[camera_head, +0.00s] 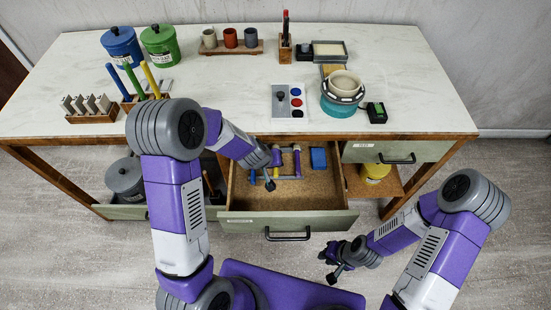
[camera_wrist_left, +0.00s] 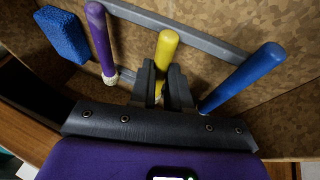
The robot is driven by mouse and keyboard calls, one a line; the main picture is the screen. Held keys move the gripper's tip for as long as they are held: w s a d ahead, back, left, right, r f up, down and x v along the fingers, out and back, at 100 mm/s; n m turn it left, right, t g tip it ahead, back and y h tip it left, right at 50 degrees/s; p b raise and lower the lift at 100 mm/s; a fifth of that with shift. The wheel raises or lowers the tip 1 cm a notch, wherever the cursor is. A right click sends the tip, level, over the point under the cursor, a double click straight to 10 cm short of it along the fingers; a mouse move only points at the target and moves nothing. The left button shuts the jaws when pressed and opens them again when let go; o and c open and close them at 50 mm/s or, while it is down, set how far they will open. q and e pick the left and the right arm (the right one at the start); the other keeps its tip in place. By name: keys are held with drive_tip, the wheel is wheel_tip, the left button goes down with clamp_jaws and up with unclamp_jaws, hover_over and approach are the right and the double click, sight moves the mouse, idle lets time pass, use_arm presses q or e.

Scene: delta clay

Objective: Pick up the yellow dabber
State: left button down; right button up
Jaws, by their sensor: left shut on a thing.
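In the head view my left gripper (camera_head: 268,180) reaches down into the drawer. My right gripper (camera_head: 330,267) is open and empty in front of the drawer.
A blue sponge (camera_wrist_left: 62,34) lies left of the rack in the drawer. The worktop (camera_head: 215,95) above carries blue and green tubs, cups, a tool stand and a bowl on a turquoise wheel (camera_head: 338,106). The drawer's front right floor is bare.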

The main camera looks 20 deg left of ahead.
use_arm(q)
drive_tip(key=shift+r+p, duration=0.55)
drive_tip(key=shift+r, duration=0.25)
drive_tip(key=shift+s+d+r+p, duration=0.1)
drive_tip(key=shift+d+r+p, duration=0.15)
drive_tip(key=shift+r+p, duration=0.3)
drive_tip(key=shift+s+d+r+p, duration=0.1)
drive_tip(key=shift+d+r+p, duration=0.15)
drive_tip(key=shift+r, duration=0.35)
drive_tip(key=s+d+p, duration=0.1)
drive_tip(key=s+d, duration=0.1)
drive_tip(key=d, duration=0.3)
drive_tip(key=s+d+p, duration=0.1)
drive_tip(key=s+d, duration=0.1)
drive_tip(key=d, duration=0.3)
drive_tip(key=s+d+p, duration=0.1)
drive_tip(key=d, duration=0.5)
drive_tip(key=shift+s+f, duration=0.2)
drive_tip(key=shift+s, duration=0.2)
